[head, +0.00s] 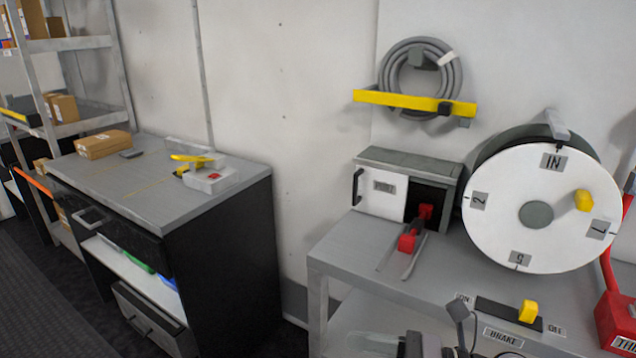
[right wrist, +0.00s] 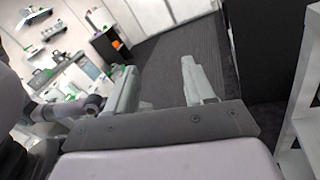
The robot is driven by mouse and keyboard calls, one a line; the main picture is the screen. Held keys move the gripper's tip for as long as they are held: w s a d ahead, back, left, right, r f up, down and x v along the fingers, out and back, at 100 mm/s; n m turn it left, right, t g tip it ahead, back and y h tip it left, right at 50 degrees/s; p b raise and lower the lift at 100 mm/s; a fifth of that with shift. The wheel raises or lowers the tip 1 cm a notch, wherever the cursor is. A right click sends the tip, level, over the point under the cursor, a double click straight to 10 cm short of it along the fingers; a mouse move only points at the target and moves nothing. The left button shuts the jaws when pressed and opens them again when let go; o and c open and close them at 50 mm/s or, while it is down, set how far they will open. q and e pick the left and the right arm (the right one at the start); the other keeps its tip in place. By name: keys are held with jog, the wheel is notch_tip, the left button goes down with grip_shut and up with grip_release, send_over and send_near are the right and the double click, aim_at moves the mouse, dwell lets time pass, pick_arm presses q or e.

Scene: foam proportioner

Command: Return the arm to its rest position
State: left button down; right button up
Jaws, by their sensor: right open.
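My right gripper (right wrist: 158,82) shows in the right wrist view with its two fingers spread apart and nothing between them. Dark floor lies beyond the gap. The view is strongly tilted, and a grey arm link of mine shows at its left. My left gripper is not seen in either view. In the head view, dark grey parts (head: 425,346) show at the bottom edge; they are cut off, and I cannot tell what they are.
A grey bench (head: 340,262) carries a numbered white dial (head: 500,215), an open-fronted box (head: 410,163), a red-handled part (head: 408,242) and a yellow brake lever (head: 528,311). A coiled hose (head: 385,75) hangs above. A black cabinet (head: 225,262) stands left. A white shelf (right wrist: 300,125) is at the wrist view's right.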

jog(key=d+f+m+t+h, duration=0.4)
jog(key=m+t+h, duration=0.15)
jog(key=m, duration=0.95)
jog(key=d+f+m+t+h, duration=0.4)
jog(key=m+t, duration=0.2)
jog(key=m, duration=0.8)
jog(key=s+d+f+m+g+h, duration=0.2)
jog(key=s+d+f+m, duration=0.1)
jog(key=s+f+m, duration=0.2)
jog(key=s+d+f+m+g+h, duration=0.2)
jog(key=s+f+m, duration=0.4)
jog(key=f+m, duration=0.4)
jog(key=shift+s+d+m+g+h+p, duration=0.3)
jog(key=shift+d+m+g+h, duration=0.1)
jog(key=shift+m+g+h, duration=0.4)
jog(key=shift+c, duration=1)
jog(key=shift+d, duration=0.1)
